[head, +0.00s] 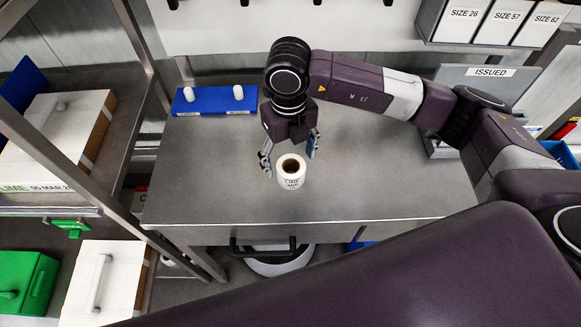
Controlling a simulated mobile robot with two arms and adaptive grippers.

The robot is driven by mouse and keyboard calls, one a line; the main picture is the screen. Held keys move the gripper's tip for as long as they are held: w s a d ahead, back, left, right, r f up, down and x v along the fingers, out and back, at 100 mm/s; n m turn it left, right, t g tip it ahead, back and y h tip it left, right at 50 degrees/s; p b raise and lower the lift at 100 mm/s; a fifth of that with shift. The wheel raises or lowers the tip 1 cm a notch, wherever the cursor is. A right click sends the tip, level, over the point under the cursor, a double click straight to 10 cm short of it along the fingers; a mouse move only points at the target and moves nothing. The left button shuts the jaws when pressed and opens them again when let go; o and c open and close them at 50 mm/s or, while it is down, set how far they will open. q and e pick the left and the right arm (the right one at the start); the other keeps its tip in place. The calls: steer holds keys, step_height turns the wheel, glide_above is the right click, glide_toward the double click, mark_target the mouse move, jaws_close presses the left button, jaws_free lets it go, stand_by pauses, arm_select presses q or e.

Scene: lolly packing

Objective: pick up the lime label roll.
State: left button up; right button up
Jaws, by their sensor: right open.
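The label roll (291,181) is white with a dark core hole and blue print on its side. It stands upright on the steel table (390,185), near the middle. The print is too small to read for certain as lime. My right gripper (289,160) is open and points down just above and behind the roll. One finger is at the roll's left and the other at its upper right. I cannot tell whether either finger touches the roll. My left gripper is not in view.
A blue holder (214,106) with two white pegs stands at the table's back left. A grey tray marked ISSUED (480,80) is at the back right. A shelf with white boxes (55,135) and a green box (22,280) is at the left. The table's front is clear.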

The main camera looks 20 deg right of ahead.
mark_target(291, 169)
steer(key=f, duration=0.1)
steer(key=f+p, duration=0.1)
steer(key=f, duration=0.1)
steer(key=f+p, duration=0.1)
steer(key=shift+w+d+f, duration=0.1)
steer(key=shift+d+f, duration=0.1)
steer(key=shift+d, duration=0.05)
steer(key=shift+f+p, duration=0.3)
steer(key=shift+f, duration=0.1)
steer(key=shift+a, duration=0.1)
steer(key=shift+c, duration=0.2)
steer(key=c, duration=1.3)
